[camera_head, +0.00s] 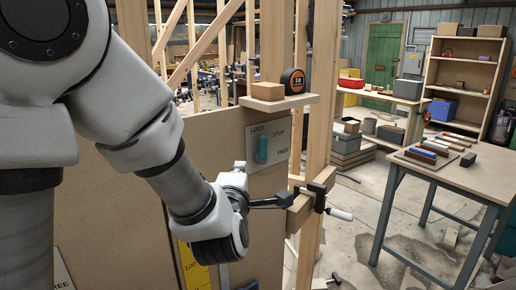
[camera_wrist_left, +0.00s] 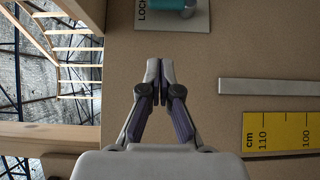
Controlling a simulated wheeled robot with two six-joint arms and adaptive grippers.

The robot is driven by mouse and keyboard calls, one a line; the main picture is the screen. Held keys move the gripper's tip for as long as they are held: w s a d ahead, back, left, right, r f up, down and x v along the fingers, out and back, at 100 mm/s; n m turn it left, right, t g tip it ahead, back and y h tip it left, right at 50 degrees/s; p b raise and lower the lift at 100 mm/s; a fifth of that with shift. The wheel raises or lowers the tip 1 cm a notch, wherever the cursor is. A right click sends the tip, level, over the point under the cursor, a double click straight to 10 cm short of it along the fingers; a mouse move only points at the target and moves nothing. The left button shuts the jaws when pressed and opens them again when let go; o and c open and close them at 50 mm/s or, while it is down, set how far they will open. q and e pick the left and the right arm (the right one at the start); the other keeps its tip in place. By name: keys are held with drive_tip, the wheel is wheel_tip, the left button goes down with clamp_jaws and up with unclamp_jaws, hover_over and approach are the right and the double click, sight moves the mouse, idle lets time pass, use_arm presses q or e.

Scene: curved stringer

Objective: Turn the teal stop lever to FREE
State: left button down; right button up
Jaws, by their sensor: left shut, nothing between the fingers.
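The teal stop lever (camera_head: 263,150) stands about upright on a pale plate (camera_head: 282,178) marked LOCK, STOP and FREE, on the brown board. Which word it points at, I cannot tell for sure. In the left wrist view, only part of the teal lever (camera_wrist_left: 176,4) shows at the top edge, on the plate (camera_wrist_left: 196,22) with LOCK lettering. My left gripper (camera_head: 270,203) is low and near the plate in the head view. In the wrist view, the left fingers (camera_wrist_left: 154,68) are together, empty, and apart from the lever. My right gripper is not in view.
A shelf (camera_head: 300,101) above the plate holds a wooden block (camera_head: 268,91) and a tape measure (camera_head: 293,81). A dark clamp (camera_head: 320,196) sits on the timber right of my gripper. A yellow ruler (camera_wrist_left: 280,132) is on the board. A workbench (camera_head: 465,180) stands at right.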

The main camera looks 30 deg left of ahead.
sight(262, 150)
use_arm(q)
drive_tip(key=p+x, duration=0.2)
drive_tip(key=x, duration=0.2)
drive_tip(key=d+p+x, duration=0.1)
drive_tip(key=p+x, duration=0.2)
drive_tip(key=x, duration=0.1)
drive_tip(key=p+x, duration=0.2)
drive_tip(key=x, duration=0.2)
drive_tip(key=shift+w+d+r, duration=0.25)
drive_tip(key=shift+w, duration=0.1)
drive_tip(key=shift+w+d+f, duration=0.2)
drive_tip(key=shift+w, duration=0.2)
drive_tip(key=shift+a, duration=0.1)
